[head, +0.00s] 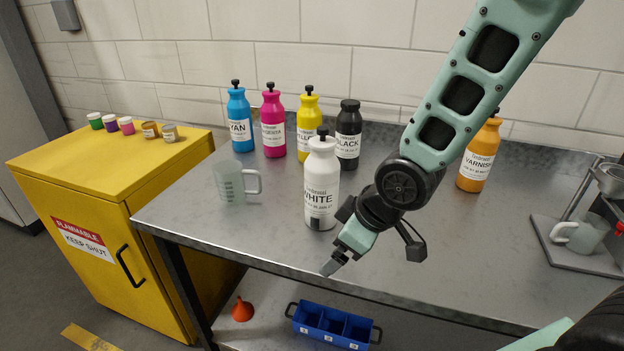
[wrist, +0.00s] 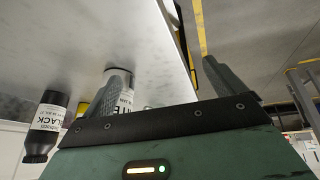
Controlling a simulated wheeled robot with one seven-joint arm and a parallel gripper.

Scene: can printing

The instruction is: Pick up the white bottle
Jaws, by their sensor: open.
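The white bottle (head: 321,187) stands upright near the front of the grey metal table, with a black cap on top. My gripper (head: 333,262) is open and empty, just right of the bottle's lower part and near the table's front edge. In the wrist view the white bottle (wrist: 122,76) shows partly behind one finger of my gripper (wrist: 160,85), and the rest of it is hidden. The other finger is apart to the right. I cannot tell from these views whether a finger touches the bottle.
Cyan (head: 239,118), magenta (head: 273,122), yellow (head: 308,118) and black (head: 348,135) bottles stand behind. A measuring jug (head: 231,184) stands left of the white bottle. An orange varnish bottle (head: 479,157) stands right of my arm. The yellow cabinet (head: 85,215) is at left.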

